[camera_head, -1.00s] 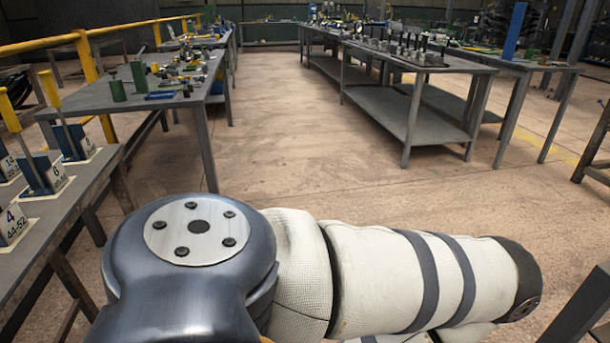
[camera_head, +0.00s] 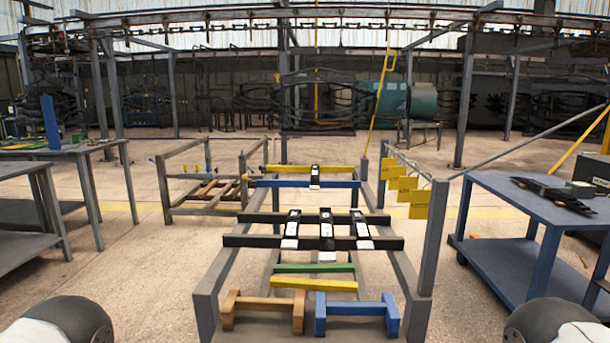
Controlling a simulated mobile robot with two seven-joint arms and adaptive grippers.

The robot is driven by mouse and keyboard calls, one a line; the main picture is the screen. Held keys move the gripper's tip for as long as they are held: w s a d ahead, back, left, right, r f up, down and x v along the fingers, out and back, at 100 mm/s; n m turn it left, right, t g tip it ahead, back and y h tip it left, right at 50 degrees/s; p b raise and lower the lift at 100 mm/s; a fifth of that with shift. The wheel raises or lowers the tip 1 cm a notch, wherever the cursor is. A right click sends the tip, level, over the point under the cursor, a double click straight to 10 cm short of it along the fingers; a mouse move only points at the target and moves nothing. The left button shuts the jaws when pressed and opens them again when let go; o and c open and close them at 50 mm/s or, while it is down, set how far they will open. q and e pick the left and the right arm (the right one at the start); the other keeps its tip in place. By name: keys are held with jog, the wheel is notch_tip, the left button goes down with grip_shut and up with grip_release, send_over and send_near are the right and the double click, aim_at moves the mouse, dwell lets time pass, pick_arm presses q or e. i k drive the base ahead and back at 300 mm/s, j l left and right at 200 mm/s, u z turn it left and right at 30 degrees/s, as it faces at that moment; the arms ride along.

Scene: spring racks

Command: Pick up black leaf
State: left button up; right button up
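A grey metal rack (camera_head: 207,300) stands straight ahead. Two long black bars lie across its middle, a far one (camera_head: 262,217) and a near one (camera_head: 255,241). These look like the black leaves; I cannot tell which one the task names. Three black-and-white pieces, one of them in the middle (camera_head: 326,230), lie across the bars. Another such piece (camera_head: 315,176) sits farther back over a blue bar (camera_head: 275,183). Neither gripper shows; only rounded parts of my arms appear in the bottom corners.
Yellow (camera_head: 310,285), green (camera_head: 313,268), orange (camera_head: 262,304) and blue (camera_head: 355,308) pieces lie at the rack's near end. Yellow tags (camera_head: 420,205) hang at its right. A blue cart (camera_head: 520,205) stands right, grey tables (camera_head: 75,150) left. Floor beside the rack is clear.

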aim_at(315, 173)
jog(key=i+j+u, duration=0.2)
jog(key=j+u, duration=0.25)
jog(key=i+j+u, duration=0.3)
jog(key=j+u, duration=0.2)
jog(key=i+j+u, duration=0.3)
jog(key=u, duration=0.15)
jog(key=i+j+z, duration=0.2)
jog(key=i, duration=0.3)
jog(key=i+j+z, duration=0.2)
jog(key=i, duration=0.25)
jog(key=i+j+z, duration=0.2)
jog(key=i, duration=0.3)
jog(key=i+j+z, duration=0.15)
jog(key=i+j, duration=0.2)
jog(key=i+l+z, duration=0.1)
jog(key=i+z, duration=0.25)
jog(key=i, duration=0.15)
jog(key=i+z, duration=0.35)
jog(key=i, duration=0.15)
jog(key=i+j+z, duration=0.2)
jog(key=i+z, duration=0.2)
jog(key=i+j+z, duration=0.35)
jog(key=i, duration=0.25)
